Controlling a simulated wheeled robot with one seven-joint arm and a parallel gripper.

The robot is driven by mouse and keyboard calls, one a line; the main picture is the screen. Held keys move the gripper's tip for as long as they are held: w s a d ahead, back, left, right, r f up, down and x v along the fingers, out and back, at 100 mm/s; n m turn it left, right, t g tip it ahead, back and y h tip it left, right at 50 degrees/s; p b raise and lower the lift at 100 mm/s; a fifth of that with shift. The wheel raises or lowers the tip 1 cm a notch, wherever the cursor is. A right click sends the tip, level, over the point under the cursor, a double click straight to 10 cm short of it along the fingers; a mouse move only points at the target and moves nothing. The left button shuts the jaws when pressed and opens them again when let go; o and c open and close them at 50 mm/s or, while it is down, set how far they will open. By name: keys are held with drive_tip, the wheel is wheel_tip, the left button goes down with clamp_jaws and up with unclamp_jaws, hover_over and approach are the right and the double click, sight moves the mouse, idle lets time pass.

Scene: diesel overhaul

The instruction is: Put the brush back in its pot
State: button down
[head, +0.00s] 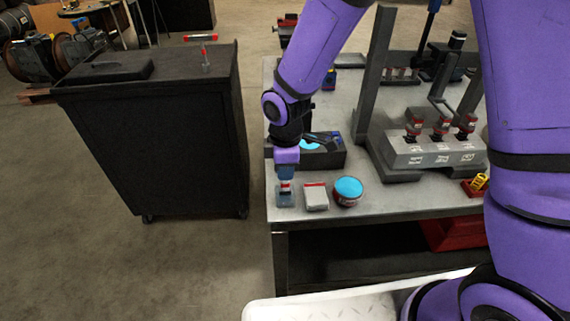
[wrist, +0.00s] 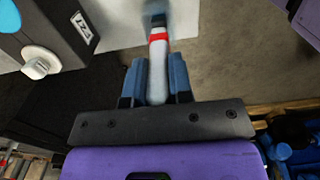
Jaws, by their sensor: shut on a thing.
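My gripper (head: 286,173) points down near the left front corner of the grey workbench (head: 405,203). In the wrist view its blue fingers (wrist: 157,68) are shut on the brush (wrist: 157,80), which has a pale handle, a red band and a dark far end. The brush's red band also shows below the fingers in the head view (head: 285,187).
A grey box with a red top (head: 316,197) and a round tin with a blue top (head: 348,188) stand close to the right. A black case (head: 328,160) lies behind. A grey fixture block (head: 430,157) is farther right. A black cabinet (head: 160,150) stands left, across a floor gap.

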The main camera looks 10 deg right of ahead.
drive_tip(key=shift+f, duration=0.4)
drive_tip(key=c, duration=0.9)
unclamp_jaws()
